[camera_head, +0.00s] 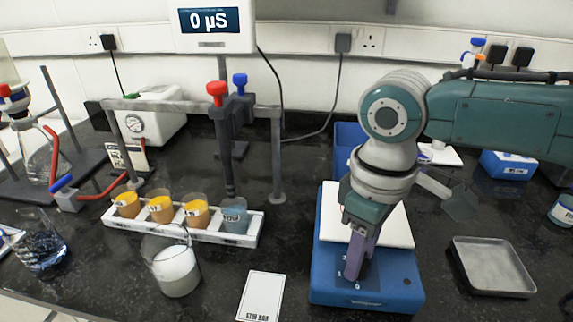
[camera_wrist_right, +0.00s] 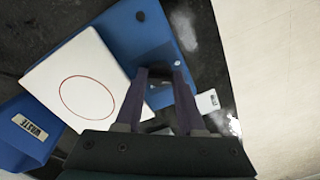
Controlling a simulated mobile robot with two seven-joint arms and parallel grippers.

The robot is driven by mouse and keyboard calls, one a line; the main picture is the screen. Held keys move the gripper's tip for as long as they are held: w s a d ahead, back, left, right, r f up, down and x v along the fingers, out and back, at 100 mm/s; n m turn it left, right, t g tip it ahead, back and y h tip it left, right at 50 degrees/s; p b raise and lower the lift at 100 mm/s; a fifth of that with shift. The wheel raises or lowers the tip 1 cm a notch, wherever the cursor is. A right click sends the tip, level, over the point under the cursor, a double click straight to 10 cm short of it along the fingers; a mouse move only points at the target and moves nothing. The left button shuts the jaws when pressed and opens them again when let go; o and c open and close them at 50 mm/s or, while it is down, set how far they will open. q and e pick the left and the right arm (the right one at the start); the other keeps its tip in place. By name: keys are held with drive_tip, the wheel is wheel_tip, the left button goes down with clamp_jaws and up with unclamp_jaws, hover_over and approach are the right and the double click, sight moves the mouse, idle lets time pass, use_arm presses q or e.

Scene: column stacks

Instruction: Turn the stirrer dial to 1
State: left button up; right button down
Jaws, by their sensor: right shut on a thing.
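The stirrer (camera_head: 325,265) is a blue box with a white square top plate (camera_head: 400,218), on the dark bench right of centre. In the right wrist view, the stirrer (camera_wrist_right: 150,30) shows its white plate (camera_wrist_right: 45,75) with a red circle. My right gripper (camera_head: 353,276) points down at the dark dial panel (camera_head: 380,268) on the stirrer's front. Its purple fingers (camera_wrist_right: 160,72) are shut on the dial, which they mostly hide. I cannot read the dial's setting. My left gripper is not in view.
A metal tray (camera_head: 490,292) lies right of the stirrer. Left are a white rack (camera_head: 248,238) of small cups, a beaker of white liquid (camera_head: 175,270) and a white card (camera_head: 262,292). A blue waste bin (camera_wrist_right: 15,150) adjoins the stirrer in the wrist view.

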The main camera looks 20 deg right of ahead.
drive_tip(key=m+p, duration=0.3)
drive_tip(key=shift+a+r+m, duration=0.1)
drive_tip(key=shift+r+m, duration=0.15)
drive_tip(key=shift+m, duration=0.05)
drive_tip(key=m+p, duration=0.1)
drive_tip(key=m, duration=0.1)
drive_tip(key=shift+f+m+p, duration=0.15)
drive_tip(key=shift+m+p, duration=0.15)
drive_tip(key=shift+p, duration=0.1)
drive_tip(key=shift+m, duration=0.5)
drive_tip(key=shift+f+p, duration=0.1)
drive_tip(key=shift+p, duration=0.2)
drive_tip(key=c, duration=0.8)
unclamp_jaws()
